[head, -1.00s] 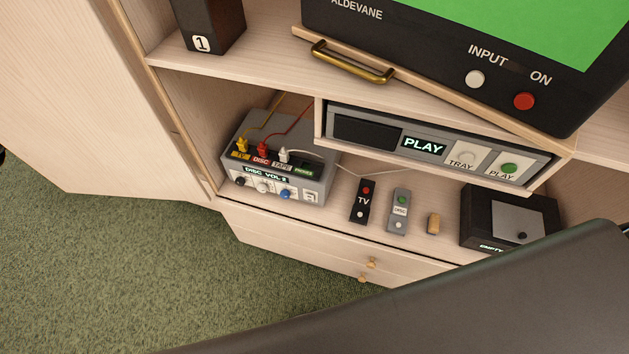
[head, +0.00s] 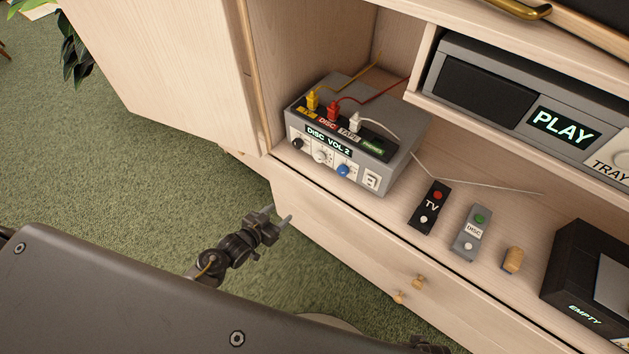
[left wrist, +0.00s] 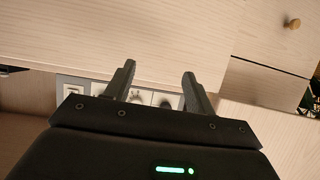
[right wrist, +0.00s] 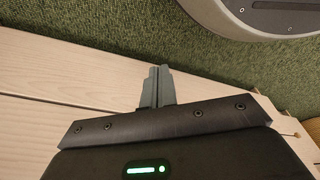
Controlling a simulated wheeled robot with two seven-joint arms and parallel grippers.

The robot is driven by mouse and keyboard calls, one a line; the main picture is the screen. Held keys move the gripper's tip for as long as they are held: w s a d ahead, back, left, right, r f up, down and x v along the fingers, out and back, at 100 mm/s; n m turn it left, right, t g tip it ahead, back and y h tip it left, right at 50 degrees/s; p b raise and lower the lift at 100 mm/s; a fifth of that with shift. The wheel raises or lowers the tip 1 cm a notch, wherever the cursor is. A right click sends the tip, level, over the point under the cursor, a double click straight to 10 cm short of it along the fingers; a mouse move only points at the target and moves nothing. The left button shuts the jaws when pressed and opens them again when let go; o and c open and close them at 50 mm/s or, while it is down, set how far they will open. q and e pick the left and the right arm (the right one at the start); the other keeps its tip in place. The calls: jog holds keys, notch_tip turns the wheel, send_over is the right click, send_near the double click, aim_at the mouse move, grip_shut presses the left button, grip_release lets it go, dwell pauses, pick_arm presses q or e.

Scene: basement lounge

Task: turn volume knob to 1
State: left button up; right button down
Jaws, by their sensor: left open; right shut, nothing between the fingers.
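A grey switch box (head: 399,151) stands on the low shelf, its display reading "DISC VOL 2". Its front carries a black knob (head: 297,143), a white dial knob (head: 321,156) with marks around it and a blue knob (head: 344,170). No label names the volume knob legibly; the dial's setting is too small to read. My left gripper (head: 279,214) is open and empty, in front of and below the box, apart from it. In the left wrist view its fingers (left wrist: 159,70) spread before the panel, with the white knob (left wrist: 137,97) between them in the picture. My right gripper (right wrist: 159,70) is shut and empty.
Yellow, red and white plugs stand on the box top, with cables running back. A TV remote (head: 429,208), a disc remote (head: 468,233) and a wooden peg (head: 513,260) lie to its right. A cabinet side panel (head: 170,65) rises at left. Open carpet lies in front.

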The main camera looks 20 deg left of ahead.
aim_at(317, 158)
pick_arm(q)
jog(key=w+d+r+m+t+h+b, duration=0.25)
jog(key=w+r+t+b, duration=0.2)
jog(key=r, duration=0.75)
jog(key=shift+g+h, duration=0.45)
jog(key=x, duration=1)
jog(key=shift+w+d+f, duration=0.2)
jog(key=shift+d+f, duration=0.05)
jog(key=shift+f, duration=0.15)
jog(key=shift+w+d+b, duration=0.2)
jog(key=shift+w+b, duration=0.1)
jog(key=shift+w, duration=0.15)
pick_arm(e)
jog(key=shift+t, duration=0.3)
jog(key=w+r, duration=0.1)
jog(key=r, duration=0.1)
jog(key=w+r, duration=0.2)
jog(key=shift+w+a, duration=0.15)
jog(key=shift+w, duration=0.15)
pick_arm(q)
jog(key=c, duration=0.9)
jog(key=shift+d, duration=0.1)
jog(key=shift+c, duration=0.4)
jog(key=shift+n, duration=0.25)
pick_arm(e)
jog(key=shift+r, duration=0.1)
